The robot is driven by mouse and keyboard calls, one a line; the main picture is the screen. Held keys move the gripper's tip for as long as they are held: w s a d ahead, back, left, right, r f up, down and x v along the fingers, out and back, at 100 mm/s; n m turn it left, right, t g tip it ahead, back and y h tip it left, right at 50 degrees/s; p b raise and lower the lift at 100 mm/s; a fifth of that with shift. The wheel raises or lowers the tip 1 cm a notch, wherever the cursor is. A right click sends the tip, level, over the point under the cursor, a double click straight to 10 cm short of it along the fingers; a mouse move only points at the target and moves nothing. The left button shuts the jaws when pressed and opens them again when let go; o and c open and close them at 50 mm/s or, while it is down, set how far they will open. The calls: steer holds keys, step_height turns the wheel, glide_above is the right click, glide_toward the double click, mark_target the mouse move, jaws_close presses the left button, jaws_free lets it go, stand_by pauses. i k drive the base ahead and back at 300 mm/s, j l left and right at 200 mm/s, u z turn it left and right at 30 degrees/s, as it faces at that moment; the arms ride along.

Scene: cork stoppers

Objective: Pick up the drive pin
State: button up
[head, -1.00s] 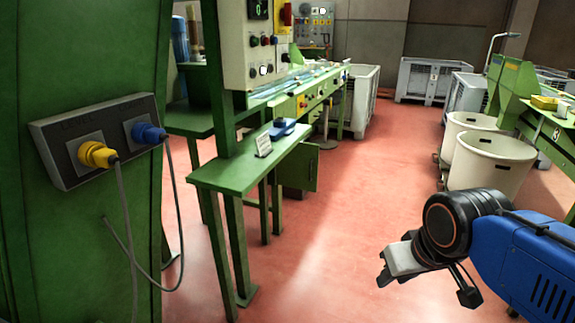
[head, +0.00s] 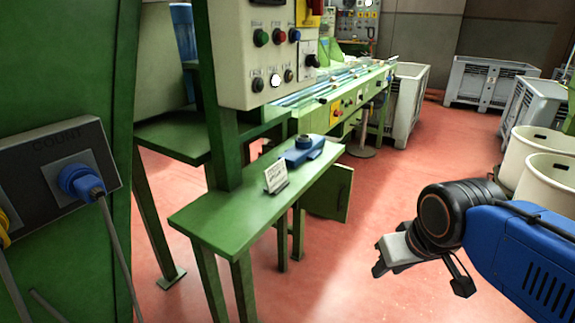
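I cannot make out a drive pin in the view. A blue device with a dark round part on top (head: 302,150) lies on the narrow green shelf (head: 235,210), behind a small white sign (head: 276,178). My gripper (head: 384,260) is at the lower right, over the red floor in the picture and to the right of the shelf. It is apart from the shelf and the blue device.
A control panel (head: 258,80) on a green post rises behind the shelf. A socket box (head: 35,165) with a blue plug (head: 83,185) and hanging cables is close at left. White tubs (head: 550,185) stand at right. The red floor (head: 320,270) ahead is clear.

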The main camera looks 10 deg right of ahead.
mark_target(323, 101)
steer(key=i+l+u, duration=0.25)
steer(key=l, duration=0.4)
steer(key=i+l+u, duration=0.25)
steer(key=i+l, duration=0.15)
steer(key=l, duration=0.3)
steer(key=i+l+u, duration=0.15)
steer(key=l, duration=0.2)
steer(key=i+l+u, duration=0.1)
steer(key=l, duration=0.3)
steer(key=l+u, duration=0.2)
steer(key=l, duration=0.6)
steer(key=k+l+u, duration=0.15)
steer(key=l, duration=0.6)
